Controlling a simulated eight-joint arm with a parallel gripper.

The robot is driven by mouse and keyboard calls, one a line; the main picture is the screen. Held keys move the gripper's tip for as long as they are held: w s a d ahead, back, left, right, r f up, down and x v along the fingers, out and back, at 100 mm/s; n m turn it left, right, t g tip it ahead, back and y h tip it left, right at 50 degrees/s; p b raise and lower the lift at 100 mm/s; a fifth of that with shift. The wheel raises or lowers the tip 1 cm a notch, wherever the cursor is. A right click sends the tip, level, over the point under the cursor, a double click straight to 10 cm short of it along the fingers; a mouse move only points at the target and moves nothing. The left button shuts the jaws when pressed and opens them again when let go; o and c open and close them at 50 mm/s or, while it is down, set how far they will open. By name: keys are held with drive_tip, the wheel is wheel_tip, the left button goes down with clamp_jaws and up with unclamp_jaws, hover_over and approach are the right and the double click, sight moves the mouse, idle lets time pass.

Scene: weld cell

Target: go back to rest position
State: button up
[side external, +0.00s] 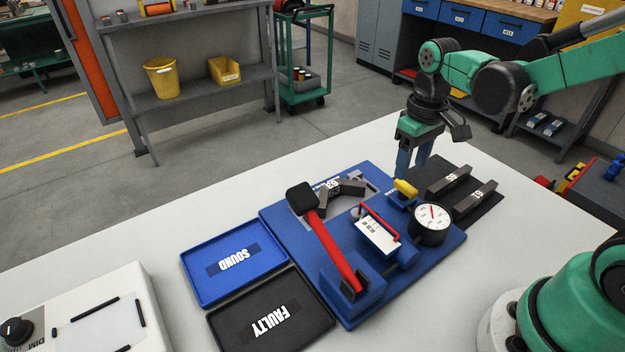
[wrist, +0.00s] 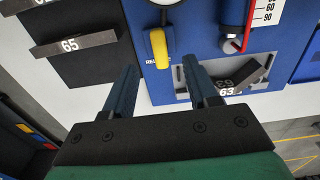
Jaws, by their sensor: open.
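My gripper (side external: 403,160) hangs with its blue fingers pointing down at the back edge of the blue test board (side external: 300,235), near the black mat. In the wrist view my gripper (wrist: 160,75) has its two fingers well apart with nothing between them. The yellow lever (wrist: 159,47) shows beyond the fingertips; it also shows in the side view (side external: 405,188). I cannot tell the exact height of the fingertips above the table.
Two grey bars (side external: 455,180) lie on the black mat (side external: 480,212). The board carries a dial gauge (side external: 432,220), a red-handled tool (side external: 330,240) and an angled grey piece (side external: 340,190). A blue SOUND tray (side external: 196,287) and black FAULTY tray (side external: 222,335) lie left.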

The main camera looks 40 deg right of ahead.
drive_tip(key=shift+r, duration=0.7)
drive_tip(key=shift+a+r, duration=0.1)
drive_tip(key=shift+r, duration=0.05)
drive_tip(key=s+a+r+t, duration=0.2)
drive_tip(key=a+r+t, duration=0.1)
drive_tip(key=a+t, duration=0.2)
drive_tip(key=shift+s+r+t, duration=0.3)
drive_tip(key=shift+r+t, duration=0.1)
drive_tip(key=shift+t, duration=0.7)
idle(0.4)
